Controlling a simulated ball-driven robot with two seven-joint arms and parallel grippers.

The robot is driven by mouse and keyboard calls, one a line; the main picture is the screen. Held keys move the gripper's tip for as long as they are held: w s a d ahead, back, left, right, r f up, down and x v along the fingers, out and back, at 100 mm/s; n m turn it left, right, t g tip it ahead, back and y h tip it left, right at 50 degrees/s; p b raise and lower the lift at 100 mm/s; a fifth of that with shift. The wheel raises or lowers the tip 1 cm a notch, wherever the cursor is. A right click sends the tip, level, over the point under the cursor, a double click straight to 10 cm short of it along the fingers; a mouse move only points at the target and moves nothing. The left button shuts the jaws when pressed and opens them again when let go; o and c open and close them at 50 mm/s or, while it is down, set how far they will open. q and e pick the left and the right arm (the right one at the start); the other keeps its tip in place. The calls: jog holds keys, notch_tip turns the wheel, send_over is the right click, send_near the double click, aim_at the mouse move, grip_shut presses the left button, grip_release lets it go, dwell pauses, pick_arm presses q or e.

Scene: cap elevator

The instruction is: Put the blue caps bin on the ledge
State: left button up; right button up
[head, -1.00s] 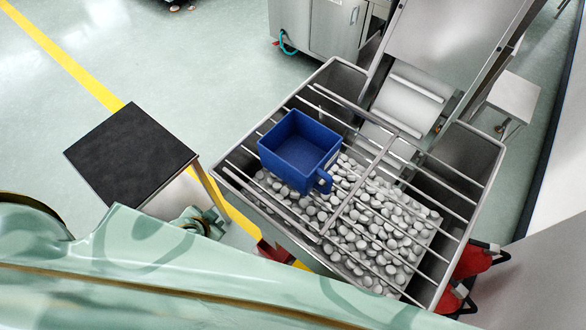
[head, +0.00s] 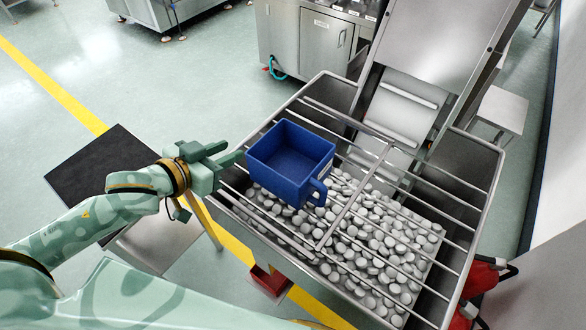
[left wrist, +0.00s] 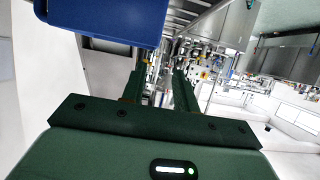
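The blue caps bin (head: 290,162) is an open-topped box with a handle on its near right side. It rests on the metal bars over the hopper, upright and apparently empty. My left gripper (head: 233,152) is just left of the bin, pointing right toward it. In the left wrist view the left gripper's fingers (left wrist: 160,88) are apart with nothing between them, and the bin (left wrist: 108,14) shows at the top left. No contact with the bin is clear. My right gripper is not in view. I cannot tell which surface is the ledge.
The steel hopper (head: 472,262) holds many white caps (head: 365,235) under its bars. A steel chute (head: 425,45) rises behind it. A black-topped stand (head: 88,160) is at the left, partly behind my left arm. A steel cabinet (head: 315,40) stands at the back.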

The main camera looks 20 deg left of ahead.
aim_at(261, 138)
pick_arm(q)
jog(key=x, duration=0.3)
jog(key=b+x, duration=0.1)
jog(key=x, duration=0.7)
jog(key=shift+s+d+f+b, duration=0.15)
jog(key=shift+d+f+b, duration=0.1)
jog(key=shift+d+b, duration=0.15)
jog(key=shift+s, duration=0.1)
jog(key=shift+c, duration=0.3)
grip_shut()
dwell(0.4)
